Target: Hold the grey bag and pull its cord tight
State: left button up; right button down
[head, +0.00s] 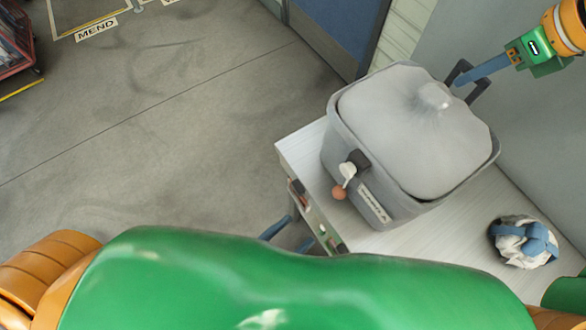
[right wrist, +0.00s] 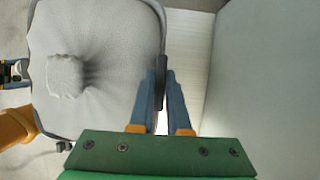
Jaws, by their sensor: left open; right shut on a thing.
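The grey bag (head: 415,130) stands upright on the white table, its soft top gathered into a knot; its top also shows in the right wrist view (right wrist: 105,50). On its near-left side are a black toggle (head: 358,160), a short white cord (head: 347,170) and an orange-brown bead (head: 339,193). My right gripper (head: 462,80) is shut on the black handle (head: 480,80) at the bag's far right side; the handle shows between the fingers in the right wrist view (right wrist: 160,82). My left gripper (head: 290,232) is open, below and left of the bead, partly hidden by my green arm.
The white table (head: 300,150) has a bundle of white cloth with a blue band (head: 525,242) at its right. Small items (head: 298,193) sit along the table's left edge. A grey wall stands close on the right. The floor (head: 150,130) at left is open.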

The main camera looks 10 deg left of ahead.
dwell(0.4)
jog(key=c, duration=0.8)
grip_release()
